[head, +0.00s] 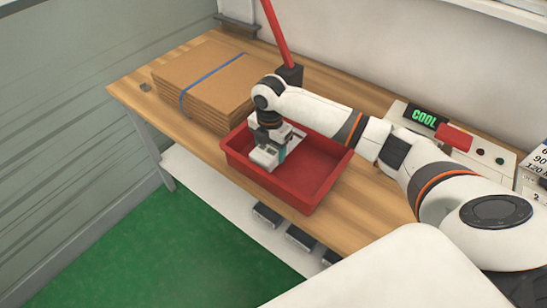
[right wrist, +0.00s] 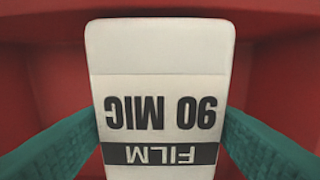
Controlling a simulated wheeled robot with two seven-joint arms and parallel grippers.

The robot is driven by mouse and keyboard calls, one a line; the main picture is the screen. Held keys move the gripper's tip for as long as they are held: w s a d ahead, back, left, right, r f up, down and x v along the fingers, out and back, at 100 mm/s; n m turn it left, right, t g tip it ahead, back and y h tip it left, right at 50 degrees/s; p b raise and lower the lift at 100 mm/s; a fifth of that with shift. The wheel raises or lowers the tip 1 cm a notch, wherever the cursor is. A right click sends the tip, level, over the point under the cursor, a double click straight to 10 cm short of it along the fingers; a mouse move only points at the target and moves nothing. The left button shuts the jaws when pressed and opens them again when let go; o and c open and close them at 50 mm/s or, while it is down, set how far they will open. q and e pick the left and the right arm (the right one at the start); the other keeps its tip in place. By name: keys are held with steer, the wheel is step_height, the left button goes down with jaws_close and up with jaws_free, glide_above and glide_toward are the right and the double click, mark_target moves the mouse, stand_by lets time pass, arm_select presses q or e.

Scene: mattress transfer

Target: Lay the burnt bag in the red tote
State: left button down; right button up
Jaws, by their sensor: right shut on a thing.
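The red tote (head: 322,178) stands on the wooden bench in the head view, and its red walls fill the background of the right wrist view. My right gripper (head: 270,166) points down inside the left part of the tote. In the right wrist view its teal fingers are shut on a pale bag (right wrist: 160,60) printed "90 MIC" and "FILM", which reads upside down there. No burn mark shows on the visible face. I cannot tell whether the bag touches the tote floor. My left gripper is not in view.
A stack of flat cardboard (head: 208,80) with a blue strap lies left of the tote. A red lever (head: 275,32) on a dark base stands behind. A control box with a green "COOL" display (head: 424,117) is at right. The tote's right half looks empty.

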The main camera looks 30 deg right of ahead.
steer(key=shift+f, duration=2.3)
steer(key=shift+f, duration=0.1)
steer(key=o, duration=1)
steer(key=shift+o, duration=0.2)
step_height(320, 180, up, 12)
steer(key=shift+r+b, duration=0.15)
steer(key=shift+b, duration=0.15)
